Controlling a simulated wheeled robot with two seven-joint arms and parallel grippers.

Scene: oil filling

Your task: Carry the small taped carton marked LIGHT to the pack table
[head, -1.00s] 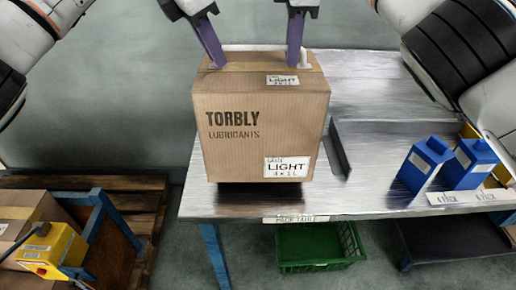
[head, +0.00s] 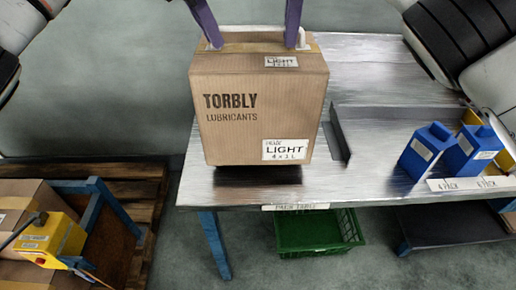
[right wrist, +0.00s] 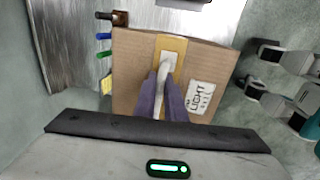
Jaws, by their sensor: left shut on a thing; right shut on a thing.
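The brown taped carton (head: 235,130), printed TORBLY LUBRICANTS and labelled LIGHT, is upright over the left part of the metal pack table (head: 370,80). A dark shadow lies under its front edge; I cannot tell whether its base touches the tabletop. My left gripper (head: 215,44) and right gripper (head: 296,44) are shut on the white handles at the left and right of its top. In the right wrist view, the purple fingers of my right gripper (right wrist: 165,100) close around a white handle (right wrist: 164,72) beside the carton's tape (right wrist: 172,43).
Blue bottles (head: 427,148) stand on the table at the right, beyond a low metal divider (head: 338,135). A green crate (head: 315,232) is below the table. At the left, a wooden pallet (head: 140,185) holds more cartons, beside a blue frame with a yellow box (head: 52,240).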

